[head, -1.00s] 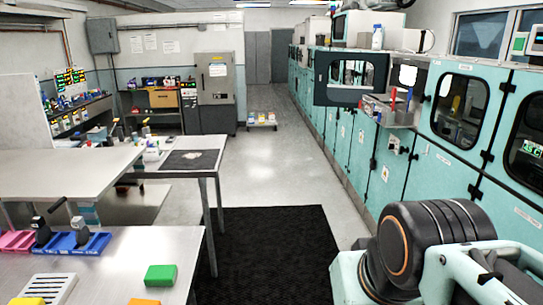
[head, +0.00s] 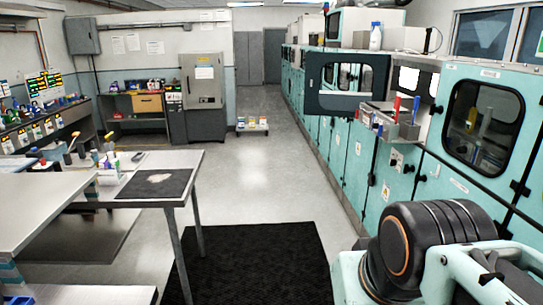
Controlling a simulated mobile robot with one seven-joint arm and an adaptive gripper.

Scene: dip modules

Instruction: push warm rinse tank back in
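A grey metal module (head: 410,131) sticks out of an open bay in the teal machine row on the right, with a red and a blue upright part on it. It may be the warm rinse tank, but its label is too small to read. A dark-framed teal door (head: 331,103) with a window stands swung open just beyond it. My arm shows at the lower right, folded, well short of the module. My gripper is out of view.
Teal cabinets with a windowed door (head: 483,124) line the right side. A dark mat (head: 255,262) lies on open floor in the middle. A steel table (head: 185,163) and a bench (head: 35,207) stand on the left. A low cart (head: 252,127) stands far back.

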